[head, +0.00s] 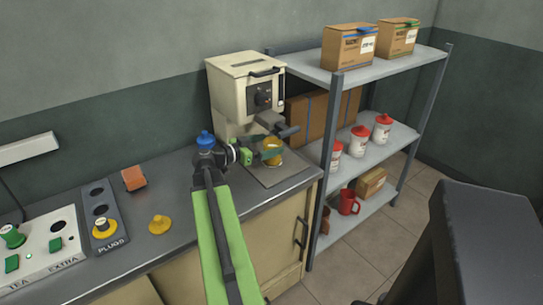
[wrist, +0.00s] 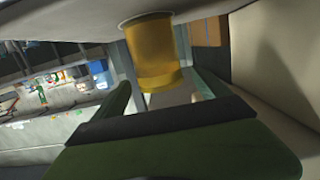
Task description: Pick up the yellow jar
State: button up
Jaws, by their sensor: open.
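The yellow jar (head: 271,144) stands under the cream press (head: 246,85), on the pale mat at the counter's right end. In the wrist view the jar (wrist: 152,52) is amber-yellow with a wider rim at its lower end in the picture. My gripper (head: 276,148) is open at the jar, and a finger hides part of it in the head view. In the wrist view the green fingers of my gripper (wrist: 160,92) lie to either side of the jar's near end. I cannot tell whether either finger touches it.
The press body overhangs the jar closely. A grey shelf (head: 335,130) with boxes, red-lidded tins (head: 360,139) and a red mug (head: 348,202) stands to the right. On the counter left are an orange block (head: 134,178), a yellow plug (head: 159,224) and switch panels (head: 101,215).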

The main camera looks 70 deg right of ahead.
aim_at(279, 142)
jog(key=shift+b+x, duration=0.6)
jog(key=shift+x, duration=2.05)
jog(key=shift+f, duration=0.15)
grip_shut()
notch_tip(279, 142, up, 4)
jog(key=p, duration=0.3)
jog(key=shift+f+p, duration=0.15)
jog(key=shift+p, duration=0.2)
jog(key=f+v, duration=0.2)
jog(key=v, duration=1.5)
jog(key=shift+w+a+f, duration=0.35)
jog(key=shift+a+f, duration=0.05)
jog(key=shift+a, duration=0.1)
